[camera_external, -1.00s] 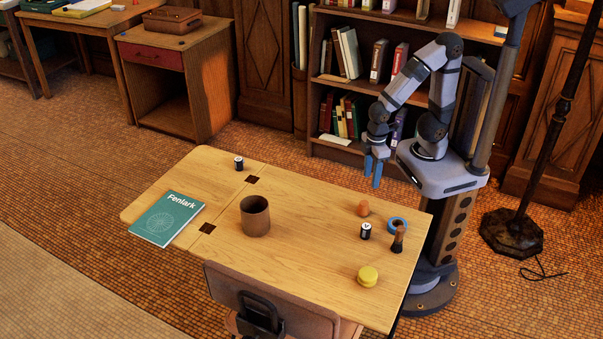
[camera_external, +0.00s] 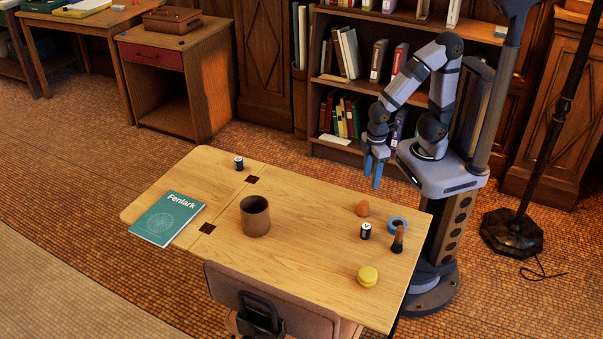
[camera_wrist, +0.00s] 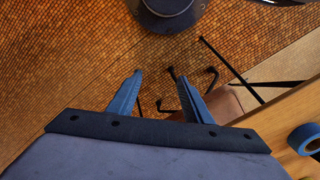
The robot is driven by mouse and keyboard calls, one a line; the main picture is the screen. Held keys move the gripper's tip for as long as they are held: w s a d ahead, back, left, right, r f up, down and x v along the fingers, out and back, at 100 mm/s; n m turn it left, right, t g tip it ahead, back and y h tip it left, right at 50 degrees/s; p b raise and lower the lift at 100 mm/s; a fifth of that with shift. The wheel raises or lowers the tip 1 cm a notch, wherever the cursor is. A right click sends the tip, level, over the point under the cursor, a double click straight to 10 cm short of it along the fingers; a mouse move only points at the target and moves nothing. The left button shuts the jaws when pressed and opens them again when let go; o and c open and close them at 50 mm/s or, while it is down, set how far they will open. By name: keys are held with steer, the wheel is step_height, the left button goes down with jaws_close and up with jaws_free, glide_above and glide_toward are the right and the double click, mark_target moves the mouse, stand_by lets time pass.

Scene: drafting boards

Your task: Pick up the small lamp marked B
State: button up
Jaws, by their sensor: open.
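I cannot make out a small lamp marked B in either view. Two small black-and-white cylinders stand on the wooden drafting table (camera_external: 310,270). One cylinder (camera_external: 366,231) is near the right end, the other (camera_external: 239,163) near the far left edge. Each seems to carry a pale mark, too small to read for certain. My gripper (camera_external: 374,170) hangs beyond the table's far edge, apart from everything on it. In the wrist view my gripper (camera_wrist: 158,75) shows two blue fingers, spread and empty, over the tiled floor.
Near the right cylinder are an orange rounded object (camera_external: 362,208), a blue tape ring (camera_external: 397,221), a brown-and-black handled piece (camera_external: 398,240) and a yellow round object (camera_external: 367,277). A brown cup (camera_external: 255,217) and green book (camera_external: 167,218) stand left. A chair (camera_external: 285,288) is in front.

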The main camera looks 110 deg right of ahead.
steer(key=shift+w, duration=0.1)
steer(key=m+t+h+b, duration=0.4)
steer(key=t+b, duration=0.2)
steer(key=t, duration=1)
glide_toward(238, 159)
steer(key=shift+w+d+f, duration=0.25)
steer(key=shift+w+f, duration=0.1)
steer(key=shift+f, duration=0.25)
steer(key=shift+w+d+f, duration=0.25)
steer(key=shift+w+f, duration=0.1)
steer(key=shift+f, duration=0.2)
steer(key=shift+w+r+n+t+b, duration=0.5)
steer(key=shift+n+t, duration=0.1)
steer(key=shift+t, duration=0.1)
steer(key=shift+x, duration=3.6)
steer(key=shift+a+f, duration=0.1)
steer(key=shift+a, duration=0.05)
jaws_close()
